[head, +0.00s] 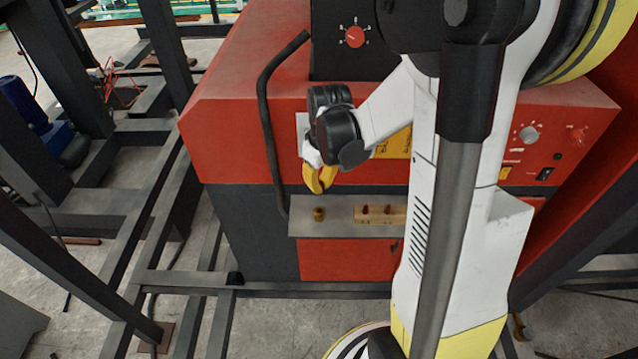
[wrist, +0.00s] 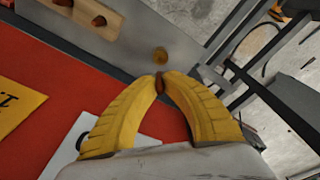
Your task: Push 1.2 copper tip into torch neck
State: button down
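My gripper (head: 320,188) has two yellow curved fingers and points down over the grey shelf. In the wrist view the fingertips (wrist: 160,82) close on a small brown copper tip (wrist: 159,80), mostly hidden between them; its size cannot be read. A short round brass piece, apparently the torch neck (head: 319,213), stands on the shelf below my gripper. It also shows in the wrist view (wrist: 160,56), just beyond the fingertips, with a small gap in the picture. The held tip appears apart from it.
A wooden block (head: 399,216) holding copper tips (head: 388,209) sits on the shelf (head: 300,228), right of the torch neck. A black hose (head: 267,130) hangs at the left of the red machine (head: 235,110). Dark steel beams (head: 85,80) stand at the left.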

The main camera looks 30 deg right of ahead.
jog(key=shift+a+f+b, duration=0.1)
jog(key=shift+b, duration=0.2)
notch_tip(320, 180, down, 6)
jog(key=b, duration=0.5)
jog(key=shift+r, duration=0.2)
jog(key=shift+f+b, duration=1.5)
jog(key=shift+b, duration=0.5)
dwell(1.1)
jog(key=c, duration=1.5)
grip_release()
jog(key=shift+r, duration=0.1)
notch_tip(320, 180, up, 12)
jog(key=s, duration=0.1)
jog(key=shift+s, duration=0.1)
